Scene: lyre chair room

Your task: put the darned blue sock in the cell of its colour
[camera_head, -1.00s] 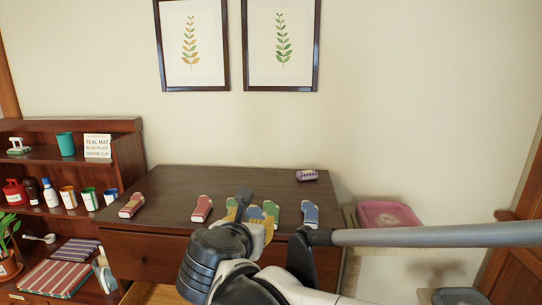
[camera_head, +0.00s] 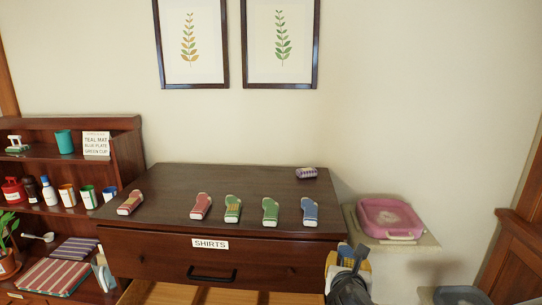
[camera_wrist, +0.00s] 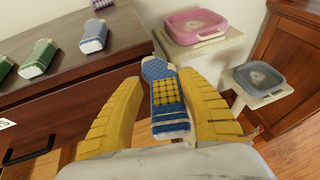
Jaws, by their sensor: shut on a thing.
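The darned blue sock (camera_wrist: 168,98), blue with a yellow checked patch, is between the yellow fingers of my gripper (camera_wrist: 160,84) in the wrist view. My gripper is shut on it and holds it in the air. In the head view my gripper (camera_head: 347,258) is off the right front corner of the dresser, with a bit of blue showing between its fingers. A plain blue sock (camera_head: 309,212) lies on the dresser top (camera_head: 170,180). An open drawer (camera_head: 190,294) with a light wooden inside shows at the bottom edge; its cells are not visible.
Red socks (camera_head: 201,206) and green socks (camera_head: 270,211) lie along the dresser top, with a purple bundle (camera_head: 306,172) at the back. A drawer labelled SHIRTS (camera_head: 210,244) is shut. A pink bin (camera_head: 390,217) stands on the right, a grey-blue bin (camera_wrist: 264,78) beyond.

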